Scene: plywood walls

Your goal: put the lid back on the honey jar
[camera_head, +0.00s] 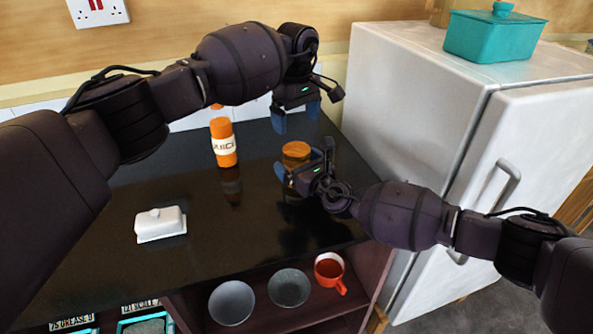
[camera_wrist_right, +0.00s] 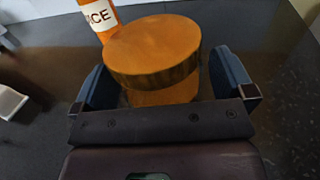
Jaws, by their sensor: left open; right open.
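The honey jar (camera_wrist_right: 160,97) stands on the dark worktop, an amber body mostly hidden in the head view. A round orange-brown lid (camera_head: 296,149) with a ribbed rim rests on its top; it also fills the middle of the right wrist view (camera_wrist_right: 152,45). It looks roughly flat and appears to overhang the body at the left; I cannot tell how fully it is seated. My right gripper (camera_head: 304,160) is open, one finger on each side of the jar. My left gripper (camera_head: 296,116) is open and empty, pointing down just above and behind the lid.
An orange juice bottle (camera_head: 223,143) stands left of the jar. A white butter dish (camera_head: 160,224) is at the front left. A white fridge (camera_head: 412,85) with a teal box (camera_head: 494,37) on it borders the right. Bowls (camera_head: 231,302) and a red mug (camera_head: 329,269) sit on the shelf below.

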